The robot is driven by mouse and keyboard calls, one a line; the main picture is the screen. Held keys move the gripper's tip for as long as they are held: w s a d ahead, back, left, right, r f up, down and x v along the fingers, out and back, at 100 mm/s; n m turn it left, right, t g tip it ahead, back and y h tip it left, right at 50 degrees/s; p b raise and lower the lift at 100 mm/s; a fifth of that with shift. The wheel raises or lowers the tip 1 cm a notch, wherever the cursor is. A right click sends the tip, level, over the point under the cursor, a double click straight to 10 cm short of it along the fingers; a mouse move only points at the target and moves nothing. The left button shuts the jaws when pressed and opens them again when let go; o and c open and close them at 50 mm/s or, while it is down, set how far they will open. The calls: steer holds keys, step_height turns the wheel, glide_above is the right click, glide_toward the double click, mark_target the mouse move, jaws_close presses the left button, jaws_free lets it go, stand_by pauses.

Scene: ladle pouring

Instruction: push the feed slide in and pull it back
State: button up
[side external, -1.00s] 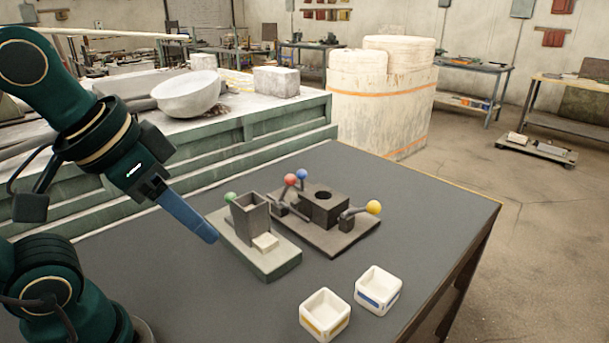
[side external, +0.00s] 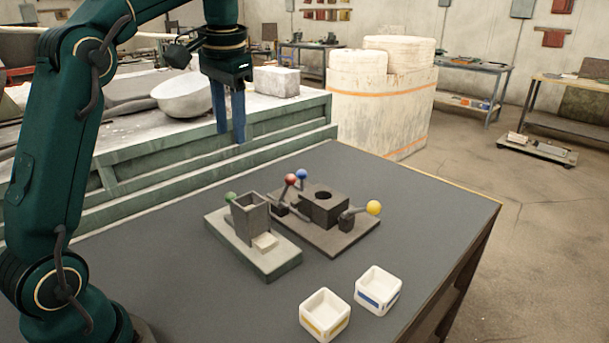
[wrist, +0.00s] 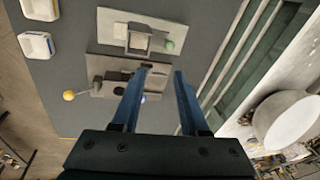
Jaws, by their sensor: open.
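The feeder has a pale base (side external: 272,265) with a dark square hopper (side external: 250,218). A green knob (side external: 230,197) stands at the hopper's back left side, and a small pale block (side external: 265,242) sits in front. The slide itself is mostly hidden by the hopper. In the wrist view the green knob (wrist: 169,46) shows beside the hopper (wrist: 139,40), just past my fingertips. My gripper (side external: 231,136) points down, open and empty, held above the table and apart from the feeder.
Beside the feeder stands a dark block with a round hole (side external: 324,206), with red (side external: 290,179), blue (side external: 302,174) and yellow (side external: 373,207) knobs. Two white trays (side external: 325,315) (side external: 378,290) sit at the front. The table's left part is clear.

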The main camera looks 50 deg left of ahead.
mark_target(231, 193)
steer(key=shift+n+g, duration=0.4)
steer(key=shift+g, duration=0.3)
steer(key=a+f, duration=0.1)
steer(key=f, duration=0.3)
steer(key=w+a+f, duration=0.1)
steer(key=a+f, duration=0.1)
steer(key=f, duration=0.2)
steer(key=a+f, duration=0.1)
steer(key=f, duration=0.4)
steer(key=shift+w+a, duration=0.2)
steer(key=shift+a, duration=0.2)
steer(key=shift+s+a+f, duration=0.1)
steer(key=shift+a+f, duration=0.05)
steer(key=shift+f, duration=0.75)
steer(key=shift+w+a+f, duration=0.1)
steer(key=shift+a+f, duration=0.1)
steer(key=shift+f, duration=0.7)
steer(key=shift+s+a+f, duration=0.1)
steer(key=shift+a+f, duration=0.05)
steer(key=shift+f, duration=0.75)
jaws_close()
steer(key=shift+r, duration=0.1)
